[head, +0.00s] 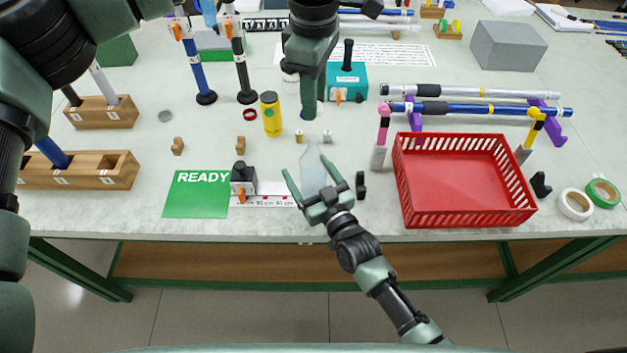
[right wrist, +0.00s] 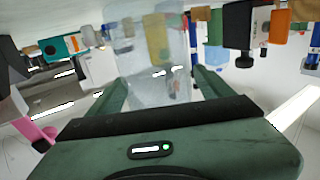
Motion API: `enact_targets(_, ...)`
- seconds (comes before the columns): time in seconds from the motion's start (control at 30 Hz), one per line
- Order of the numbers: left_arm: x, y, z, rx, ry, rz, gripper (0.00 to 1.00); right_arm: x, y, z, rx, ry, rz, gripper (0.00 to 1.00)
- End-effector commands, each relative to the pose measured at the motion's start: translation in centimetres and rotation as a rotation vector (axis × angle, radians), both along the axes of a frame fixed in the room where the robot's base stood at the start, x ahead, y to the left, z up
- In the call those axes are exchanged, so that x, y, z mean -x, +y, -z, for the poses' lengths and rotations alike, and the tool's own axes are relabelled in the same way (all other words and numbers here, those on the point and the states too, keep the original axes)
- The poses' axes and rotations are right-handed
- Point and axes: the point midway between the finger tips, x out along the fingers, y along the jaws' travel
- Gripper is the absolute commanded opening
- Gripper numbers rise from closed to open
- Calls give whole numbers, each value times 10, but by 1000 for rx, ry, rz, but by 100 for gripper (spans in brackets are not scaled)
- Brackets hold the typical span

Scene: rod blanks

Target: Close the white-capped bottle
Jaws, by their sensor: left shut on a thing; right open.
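A clear, pale bottle (head: 312,168) stands near the table's front middle. No white cap shows on its neck. My right gripper (head: 306,166) is open, with one finger on each side of the bottle. In the right wrist view the see-through bottle (right wrist: 150,45) fills the space between the two green fingers; I cannot tell whether they touch it. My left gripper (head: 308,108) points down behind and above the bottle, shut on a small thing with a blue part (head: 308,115). Most of that thing is hidden by the gripper, so I cannot tell what it is.
A yellow jar (head: 271,114) and a teal box (head: 347,80) stand behind. A black block (head: 243,178) is left of the bottle, a small black piece (head: 360,185) right. A red basket (head: 463,220) takes the right front. A green READY card (head: 197,195) lies left.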

Motion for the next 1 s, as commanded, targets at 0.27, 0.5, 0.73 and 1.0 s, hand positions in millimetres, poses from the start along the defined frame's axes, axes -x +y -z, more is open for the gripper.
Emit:
enact_targets(0.27, 0, 0, 0, 0, 0, 0, 0, 0, 0, 0, 0, 0, 0, 11)
enact_targets(0.5, 0, 0, 7, -1, 3, 0, 0, 0, 0, 0, 0, 0, 0, 0)
enact_targets(0.73, 1, 0, 41, -2, 2, 1, 0, 0, 0, 0, 0, 0, 0, 0)
enact_targets(1.0, 0, 0, 50, -2, -2, 0, 0, 0, 0, 0, 0, 0, 0, 0)
